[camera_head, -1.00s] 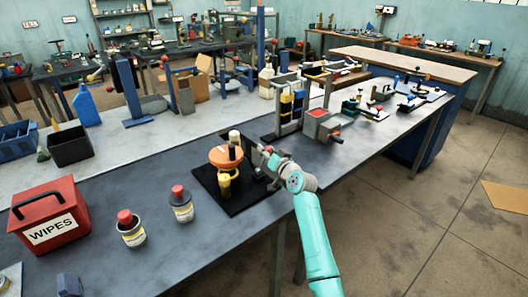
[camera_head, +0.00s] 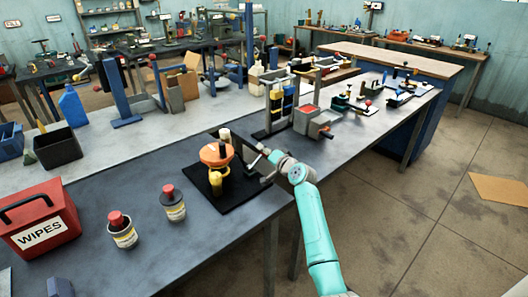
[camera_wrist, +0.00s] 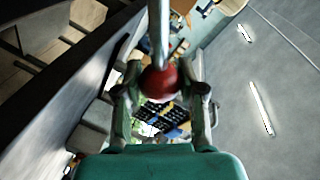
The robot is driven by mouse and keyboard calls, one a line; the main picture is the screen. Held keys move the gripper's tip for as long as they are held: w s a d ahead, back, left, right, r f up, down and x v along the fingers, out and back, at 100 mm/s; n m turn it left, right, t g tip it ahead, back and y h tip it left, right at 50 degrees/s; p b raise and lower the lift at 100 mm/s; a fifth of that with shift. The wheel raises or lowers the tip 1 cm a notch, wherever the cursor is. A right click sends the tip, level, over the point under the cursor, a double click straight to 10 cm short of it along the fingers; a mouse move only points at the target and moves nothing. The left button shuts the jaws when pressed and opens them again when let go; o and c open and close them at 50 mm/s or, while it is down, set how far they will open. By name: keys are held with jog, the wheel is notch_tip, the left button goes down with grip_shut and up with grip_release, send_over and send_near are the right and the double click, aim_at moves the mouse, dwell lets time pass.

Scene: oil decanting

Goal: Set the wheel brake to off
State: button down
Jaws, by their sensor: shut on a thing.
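A red ball knob (camera_wrist: 160,80) on a metal rod (camera_wrist: 158,28) sits between the two fingers of my gripper (camera_wrist: 162,98) in the wrist view. The gripper is shut on this knob. The rod looks like the wheel brake's lever, but no brake marking is readable. In the head view my gripper (camera_head: 266,164) is at the right side of the stand with the orange bowl (camera_head: 216,154) and black base plate (camera_head: 232,196). The knob is hidden there by the gripper.
Two red-capped bottles (camera_head: 122,234) (camera_head: 173,206) and a red wipes box (camera_head: 40,222) stand on the bench to the left. A grey device with a red top (camera_head: 308,115) stands behind my gripper. Open floor (camera_head: 410,220) lies right of the bench.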

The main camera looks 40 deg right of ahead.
jog(key=shift+f, duration=0.1)
jog(key=c, duration=0.7)
grip_release()
jog(key=shift+d, duration=0.1)
jog(key=shift+s, duration=0.1)
jog(key=s, duration=0.4)
jog(key=s+a+r, duration=0.1)
jog(key=s, duration=0.6)
jog(key=shift+s+a+r, duration=0.15)
jog(key=shift+s+r, duration=0.15)
jog(key=shift+r, duration=0.05)
